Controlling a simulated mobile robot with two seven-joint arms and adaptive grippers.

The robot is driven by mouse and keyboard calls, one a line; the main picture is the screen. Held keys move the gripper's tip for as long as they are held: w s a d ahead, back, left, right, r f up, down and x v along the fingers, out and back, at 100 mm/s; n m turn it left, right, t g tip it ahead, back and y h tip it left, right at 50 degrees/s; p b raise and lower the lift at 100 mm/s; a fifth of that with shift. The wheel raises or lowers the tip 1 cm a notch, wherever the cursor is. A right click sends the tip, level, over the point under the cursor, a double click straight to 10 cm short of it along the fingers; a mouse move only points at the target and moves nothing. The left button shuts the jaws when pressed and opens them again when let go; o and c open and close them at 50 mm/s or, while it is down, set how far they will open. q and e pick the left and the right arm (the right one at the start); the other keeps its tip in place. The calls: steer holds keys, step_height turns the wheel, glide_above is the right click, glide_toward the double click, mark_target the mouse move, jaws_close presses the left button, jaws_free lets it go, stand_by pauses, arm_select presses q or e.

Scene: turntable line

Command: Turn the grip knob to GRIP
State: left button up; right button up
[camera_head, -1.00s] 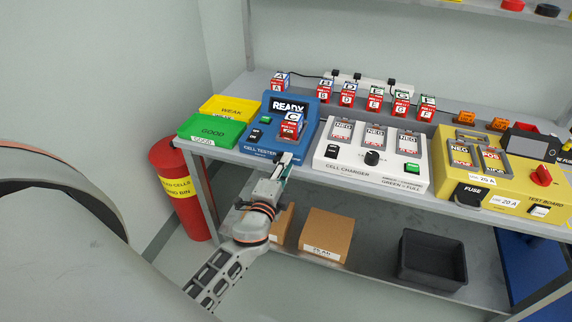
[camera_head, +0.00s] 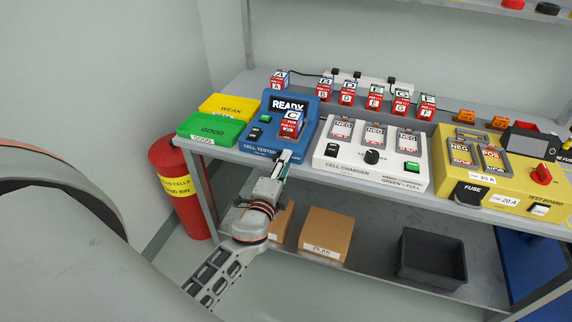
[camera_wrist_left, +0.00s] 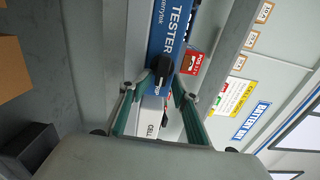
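The blue cell tester (camera_head: 262,142) stands at the shelf's front edge, with READY on its screen and a cell marked C (camera_head: 291,125) in it. In the left wrist view, a black knob (camera_wrist_left: 160,66) sits on the tester's blue front face. Letters beside it are partly covered, and its setting cannot be read. My left gripper (camera_head: 284,156) is at the tester's front edge and hides the knob in the head view. Its green fingers (camera_wrist_left: 155,87) are apart, one each side of the knob in the picture; contact cannot be told. My right gripper is out of view.
The white cell charger (camera_head: 350,168) with its own black knob stands right of the tester. Green GOOD (camera_head: 211,130) and yellow WEAK (camera_head: 232,108) trays are at left. The yellow test board (camera_head: 520,190) is farther right. Boxes stand on the lower shelf.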

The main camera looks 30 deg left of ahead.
arm_select(q)
steer(key=v, duration=0.8)
stand_by(0.7)
steer(key=s+d+f+n+g+h, duration=0.3)
steer(key=s+d+f+n, duration=0.2)
steer(key=s+f, duration=0.4)
steer(key=s+d+f+n+g+h, duration=0.3)
steer(key=s+d+f+n, duration=0.3)
steer(key=f, duration=0.5)
steer(key=s+d+h, duration=0.1)
steer(key=s+d, duration=0.1)
steer(key=shift+s+f+g, duration=0.3)
steer(key=shift+s+g, duration=0.05)
steer(key=shift+g, duration=0.05)
stand_by(0.3)
